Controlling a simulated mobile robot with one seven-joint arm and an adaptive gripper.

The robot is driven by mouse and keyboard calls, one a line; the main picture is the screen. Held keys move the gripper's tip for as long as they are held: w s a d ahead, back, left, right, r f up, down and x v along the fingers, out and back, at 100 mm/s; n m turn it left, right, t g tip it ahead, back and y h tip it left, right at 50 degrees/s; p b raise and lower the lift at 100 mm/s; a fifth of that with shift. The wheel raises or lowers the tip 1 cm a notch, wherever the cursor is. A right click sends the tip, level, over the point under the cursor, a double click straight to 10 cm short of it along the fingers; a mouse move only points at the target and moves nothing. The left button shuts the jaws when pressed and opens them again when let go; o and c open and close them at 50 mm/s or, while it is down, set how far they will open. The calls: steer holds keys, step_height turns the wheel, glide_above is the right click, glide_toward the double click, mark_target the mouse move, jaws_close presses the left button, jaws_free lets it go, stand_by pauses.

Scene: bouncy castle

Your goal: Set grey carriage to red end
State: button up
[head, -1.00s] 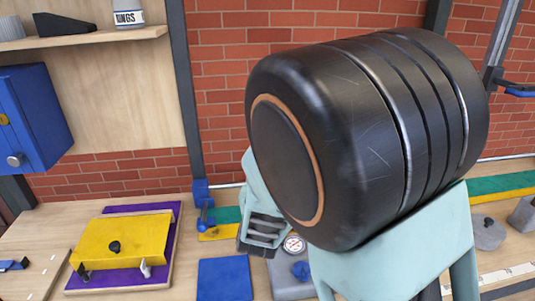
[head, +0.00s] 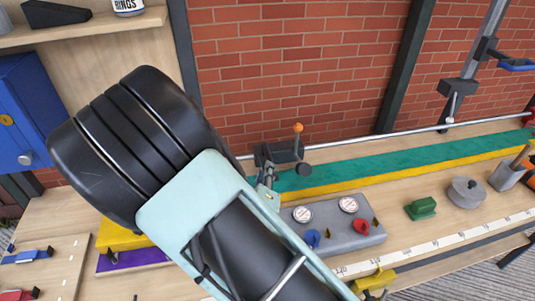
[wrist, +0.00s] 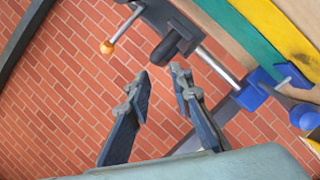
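The grey carriage (head: 282,151) is a dark block on a metal rail (head: 375,136), towards the rail's left part, with an orange-knobbed lever standing up. A red piece (head: 531,116) shows at the rail's far right end. In the wrist view the carriage (wrist: 158,18) is at the top, beyond the fingertips, and a blue end piece (wrist: 258,90) holds the rail on the right. My gripper (wrist: 160,83) is open and empty, its fingers apart and not visibly touching the carriage. In the head view my gripper (head: 267,174) is small, just below the carriage; my arm hides the rail's left end.
A green and yellow strip (head: 400,165) runs in front of the rail. A grey gauge box (head: 340,228), a green block (head: 421,209) and a grey disc (head: 466,193) stand on the bench. A brick wall (head: 300,60) is close behind. A blue cabinet (head: 25,120) hangs at left.

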mark_target(269, 154)
steer(key=x, duration=0.9)
steer(key=shift+w, duration=0.25)
jaws_close()
